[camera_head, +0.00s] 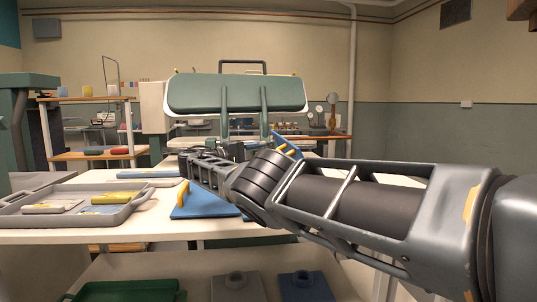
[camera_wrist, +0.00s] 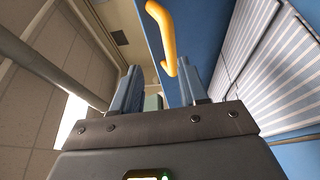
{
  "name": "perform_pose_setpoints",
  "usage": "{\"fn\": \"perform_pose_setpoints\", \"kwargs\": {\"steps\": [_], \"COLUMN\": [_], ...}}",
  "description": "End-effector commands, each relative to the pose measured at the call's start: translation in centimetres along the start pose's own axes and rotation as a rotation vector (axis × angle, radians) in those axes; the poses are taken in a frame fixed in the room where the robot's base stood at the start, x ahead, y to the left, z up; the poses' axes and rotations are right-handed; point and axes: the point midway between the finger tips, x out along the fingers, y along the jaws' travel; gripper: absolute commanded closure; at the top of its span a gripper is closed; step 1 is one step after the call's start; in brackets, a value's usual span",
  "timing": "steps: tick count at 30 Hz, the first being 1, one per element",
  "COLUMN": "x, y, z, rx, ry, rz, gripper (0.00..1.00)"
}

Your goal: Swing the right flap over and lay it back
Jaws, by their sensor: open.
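A blue flap (camera_head: 205,203) with a yellow handle (camera_head: 182,193) lies low on the white table, left of my forearm. Another blue flap (camera_head: 283,142) with a yellow handle (camera_head: 290,152) stands tilted up behind my arm; my arm hides its lower part. In the wrist view a blue flap (camera_wrist: 182,20) with a yellow handle (camera_wrist: 163,35) is in front of my gripper (camera_wrist: 160,82). My gripper is open. The handle's lower end is near the gap between the fingers; I cannot tell whether they touch. Blue-and-white striped cloth (camera_wrist: 270,50) lies right of the flap.
A grey tray (camera_head: 140,211) with several flat items sits on the table's left (camera_head: 90,237). A green padded board (camera_head: 235,94) stands behind. A green tray (camera_head: 125,291) and grey and blue blocks are on the lower shelf. My arm crosses the table's right side.

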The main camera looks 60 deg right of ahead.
Motion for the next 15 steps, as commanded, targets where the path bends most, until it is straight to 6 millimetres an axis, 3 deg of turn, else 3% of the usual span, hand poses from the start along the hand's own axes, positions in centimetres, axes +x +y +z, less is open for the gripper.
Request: {"fn": "perform_pose_setpoints", "kwargs": {"steps": [1, 3, 15], "x": [0.1, 0.1, 0.3], "y": [1.8, 3.4, 7.1], "z": [0.0, 0.1, 0.1], "rx": [0.001, 0.001, 0.0], "ry": [0.0, 0.0, 0.0], "rz": [0.0, 0.0, 0.0], "gripper": [0.57, 0.57, 0.57]}}
